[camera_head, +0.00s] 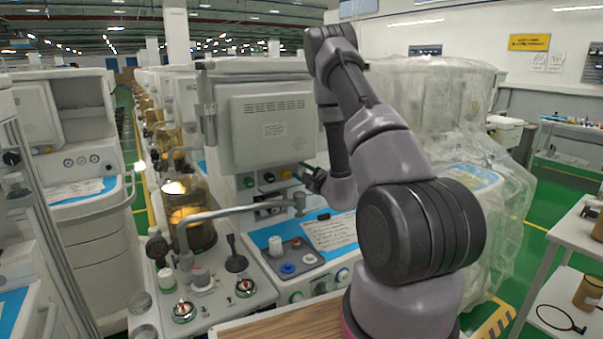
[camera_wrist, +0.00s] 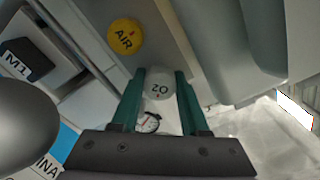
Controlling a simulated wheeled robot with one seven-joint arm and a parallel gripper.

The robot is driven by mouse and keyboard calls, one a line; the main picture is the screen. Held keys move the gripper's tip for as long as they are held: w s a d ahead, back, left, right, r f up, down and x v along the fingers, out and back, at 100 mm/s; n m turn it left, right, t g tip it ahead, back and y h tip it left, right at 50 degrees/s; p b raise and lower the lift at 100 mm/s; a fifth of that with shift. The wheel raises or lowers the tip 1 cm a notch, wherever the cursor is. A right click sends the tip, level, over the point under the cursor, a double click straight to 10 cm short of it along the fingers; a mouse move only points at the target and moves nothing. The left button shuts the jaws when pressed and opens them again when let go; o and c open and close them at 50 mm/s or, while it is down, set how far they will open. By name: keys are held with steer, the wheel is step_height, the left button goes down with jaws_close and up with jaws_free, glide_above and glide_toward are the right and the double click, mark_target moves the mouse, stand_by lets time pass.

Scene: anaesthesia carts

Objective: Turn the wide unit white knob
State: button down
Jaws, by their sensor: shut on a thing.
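The white knob (camera_wrist: 158,82), with dark lettering that appears turned over, is on the pale panel in the wrist view. My gripper (camera_wrist: 159,92) has its two green fingers on either side of the knob and is shut on it. In the head view my arm reaches to the front of the wide unit (camera_head: 270,125), below its big grey panel.
A yellow AIR knob (camera_wrist: 124,38) is beside the white one. A round gauge (camera_wrist: 147,122) shows below the fingers. A grey tube arm (camera_head: 235,211) and a plastic-draped unit (camera_head: 430,110) flank my arm.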

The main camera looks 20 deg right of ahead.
steer(key=shift+s+f+n, duration=0.1)
steer(key=shift+f+n, duration=0.05)
steer(key=shift+n, duration=0.95)
steer(key=c, duration=0.7)
jaws_free()
steer(key=s, duration=0.3)
steer(key=s+d, duration=0.1)
steer(key=s, duration=0.3)
steer(key=s+d, duration=0.1)
steer(key=s, duration=0.2)
steer(key=shift+s, duration=0.25)
steer(key=shift+s+d, duration=0.1)
